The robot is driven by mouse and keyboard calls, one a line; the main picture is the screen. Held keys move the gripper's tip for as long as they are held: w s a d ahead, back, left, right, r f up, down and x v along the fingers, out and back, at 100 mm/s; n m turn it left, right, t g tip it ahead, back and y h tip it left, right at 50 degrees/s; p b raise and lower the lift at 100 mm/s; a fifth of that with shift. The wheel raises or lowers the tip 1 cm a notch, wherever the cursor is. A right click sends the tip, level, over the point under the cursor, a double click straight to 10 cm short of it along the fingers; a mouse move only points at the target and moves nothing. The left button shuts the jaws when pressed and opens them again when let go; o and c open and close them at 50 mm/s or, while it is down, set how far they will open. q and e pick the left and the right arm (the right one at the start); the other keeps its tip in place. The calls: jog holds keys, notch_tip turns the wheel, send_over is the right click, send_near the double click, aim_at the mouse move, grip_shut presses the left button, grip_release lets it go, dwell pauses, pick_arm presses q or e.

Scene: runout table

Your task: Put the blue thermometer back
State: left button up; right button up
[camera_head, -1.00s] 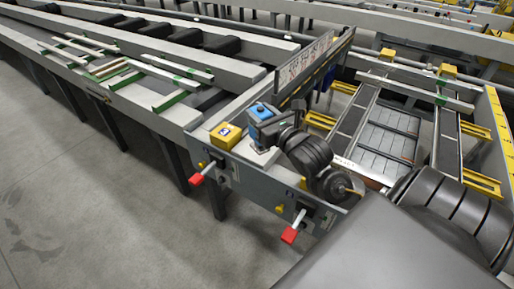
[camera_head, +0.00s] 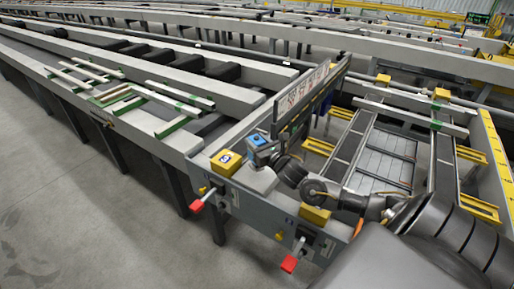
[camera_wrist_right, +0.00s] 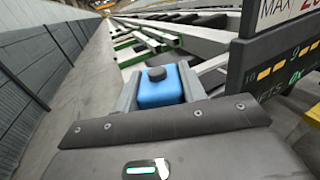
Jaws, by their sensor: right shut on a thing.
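The blue thermometer (camera_head: 257,139) shows as a small blue block with a dark round knob on top. My right gripper (camera_head: 263,151) is shut on it, above the end of the grey table beam. In the right wrist view the thermometer (camera_wrist_right: 160,88) sits between the two grey fingers of the gripper (camera_wrist_right: 162,97), knob facing up. Its underside is hidden, and I cannot tell whether it touches anything below. My left gripper is not in view.
A yellow block (camera_head: 226,162) with a blue-and-white mark sits left of the gripper. Another yellow block (camera_head: 315,214) is beside my right arm. Red handles (camera_head: 289,263) stick out in front. An upright sign board (camera_head: 301,92) stands close behind the gripper. Green-and-white strips (camera_head: 135,95) lie farther left.

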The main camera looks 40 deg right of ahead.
jog(key=shift+w+d+f, duration=0.15)
jog(key=shift+w+f, duration=0.05)
jog(key=shift+f, duration=0.05)
notch_tip(320, 180, down, 2)
jog(key=shift+f+p, duration=0.15)
jog(key=shift+p, duration=0.35)
jog(key=shift+f, duration=0.5)
jog(key=o, duration=0.9)
jog(key=shift+s+r, duration=0.1)
